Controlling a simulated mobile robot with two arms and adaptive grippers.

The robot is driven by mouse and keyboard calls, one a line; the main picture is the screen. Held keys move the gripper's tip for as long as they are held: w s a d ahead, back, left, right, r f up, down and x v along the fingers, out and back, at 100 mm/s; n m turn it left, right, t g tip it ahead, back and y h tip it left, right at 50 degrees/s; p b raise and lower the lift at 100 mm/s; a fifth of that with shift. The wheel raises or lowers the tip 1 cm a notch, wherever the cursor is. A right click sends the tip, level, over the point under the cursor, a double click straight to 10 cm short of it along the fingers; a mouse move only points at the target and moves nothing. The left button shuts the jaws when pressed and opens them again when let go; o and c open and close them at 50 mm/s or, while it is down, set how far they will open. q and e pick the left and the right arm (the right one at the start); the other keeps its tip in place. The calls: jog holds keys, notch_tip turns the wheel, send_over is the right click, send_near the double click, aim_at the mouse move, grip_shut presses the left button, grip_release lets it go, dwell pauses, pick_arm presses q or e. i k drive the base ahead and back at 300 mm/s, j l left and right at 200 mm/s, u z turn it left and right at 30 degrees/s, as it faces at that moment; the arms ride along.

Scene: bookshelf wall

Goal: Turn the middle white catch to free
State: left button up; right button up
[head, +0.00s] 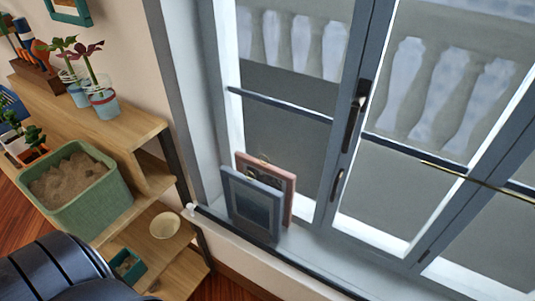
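I cannot make out a white catch in this view. The window has dark frames, with a long dark handle (352,118) on the middle upright. A smaller dark fitting (337,185) sits below it on the same upright. Neither of my grippers shows. The dark ribbed part at the bottom left corner may be part of my own body.
A wooden shelf unit (140,128) stands left, with a green bin (112,205) of sandy material, potted plants (103,100) and a cream bowl (165,225). Two framed pictures (252,212) lean on the window sill. A dark rail (290,259) with a white end runs below.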

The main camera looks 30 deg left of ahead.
aim_at(189, 206)
jog(key=u, duration=1.7)
